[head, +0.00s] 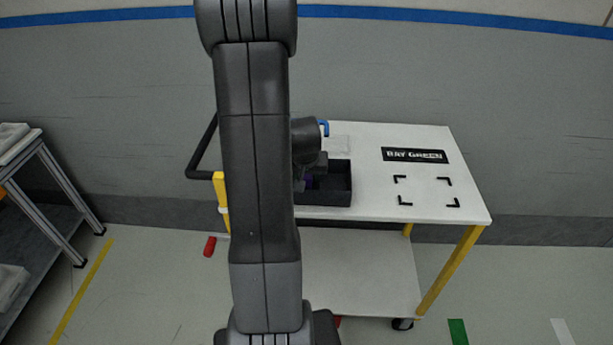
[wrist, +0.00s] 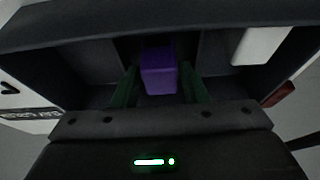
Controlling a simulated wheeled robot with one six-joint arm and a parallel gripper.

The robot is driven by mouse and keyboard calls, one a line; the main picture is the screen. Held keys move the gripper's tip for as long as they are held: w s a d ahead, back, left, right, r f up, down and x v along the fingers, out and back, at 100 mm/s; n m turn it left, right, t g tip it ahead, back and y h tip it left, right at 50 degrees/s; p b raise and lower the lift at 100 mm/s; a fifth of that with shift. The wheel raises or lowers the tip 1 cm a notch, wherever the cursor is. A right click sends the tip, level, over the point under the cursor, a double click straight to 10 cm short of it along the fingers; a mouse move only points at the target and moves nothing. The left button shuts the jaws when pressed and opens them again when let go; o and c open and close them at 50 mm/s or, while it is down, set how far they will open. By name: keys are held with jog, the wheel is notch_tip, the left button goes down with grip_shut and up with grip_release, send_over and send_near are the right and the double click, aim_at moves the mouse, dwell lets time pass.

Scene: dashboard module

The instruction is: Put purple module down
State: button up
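The purple module (wrist: 159,72) is a small block inside the black bin. In the wrist view it stands between the two green fingers of my gripper (wrist: 159,82). A narrow dark gap shows on each side of the block, so the fingers look open around it. In the head view only a sliver of purple (head: 309,182) shows in the black bin (head: 326,198), next to my dark wrist. My arm hides the left part of the bin. Whether the block rests on the bin floor is hard to tell.
The bin stands on a white cart top (head: 372,205) with yellow legs. A black label (head: 414,155) and black corner marks (head: 427,191) lie to its right, with free room around them. A blue item (head: 323,127) is behind the bin. A grey rack (head: 45,195) stands at left.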

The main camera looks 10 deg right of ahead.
jog(key=v, duration=1.1)
jog(key=shift+s, duration=0.2)
